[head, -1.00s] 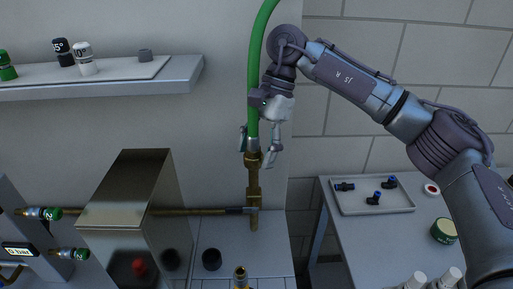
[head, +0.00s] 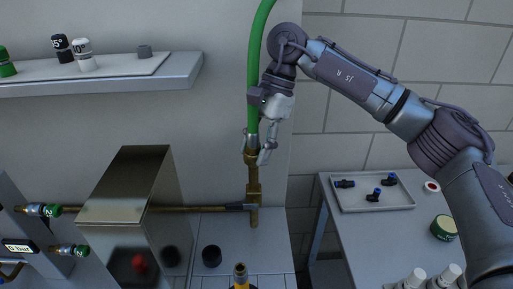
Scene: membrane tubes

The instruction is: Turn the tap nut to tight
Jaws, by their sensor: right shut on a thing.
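A brass tap (head: 253,191) stands upright on a brass pipe. Its nut (head: 251,156) is at the top, where the green hose (head: 254,95) comes down to it. My right gripper (head: 259,156) points down beside the hose with its fingers at the nut, and it is shut on the nut. The fingers hide part of the nut, so its exact turn cannot be seen. My left gripper is not in view.
A metal box (head: 131,205) stands left of the tap in front of the pipe. A grey shelf (head: 180,79) hangs at upper left. A tray (head: 400,202) with several black and blue fittings lies on the right table. A black cup (head: 211,256) stands below the pipe.

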